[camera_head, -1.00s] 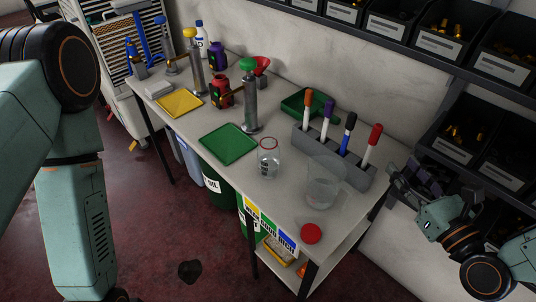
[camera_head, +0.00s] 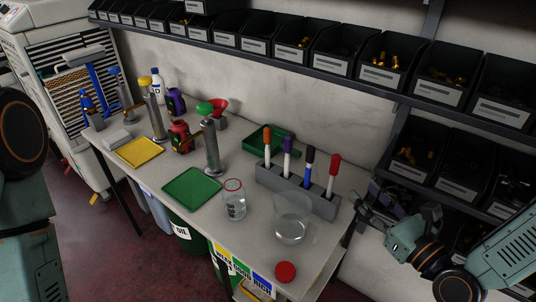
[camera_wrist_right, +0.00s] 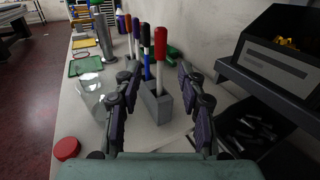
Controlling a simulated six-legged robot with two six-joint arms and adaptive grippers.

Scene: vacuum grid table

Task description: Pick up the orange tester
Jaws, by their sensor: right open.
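The orange tester (camera_head: 267,140), a white marker-like stick with an orange cap, stands upright in the left end of a grey holder (camera_head: 290,190) on the table. Purple, blue-and-black and red testers stand to its right in the same holder. My right gripper (camera_head: 370,205) is open and empty, past the holder's right end near the table's right edge. In the right wrist view, its open fingers (camera_wrist_right: 158,90) frame the holder, with the red tester (camera_wrist_right: 160,45) nearest and the orange one farthest and partly hidden. My left gripper is out of view; only its arm shows.
A clear beaker (camera_head: 292,222), a glass jar (camera_head: 234,203) and a red lid (camera_head: 285,271) stand in front of the holder. A green tray (camera_head: 280,142) lies behind it. Shelves of black bins (camera_head: 376,65) are along the wall and close to my right arm.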

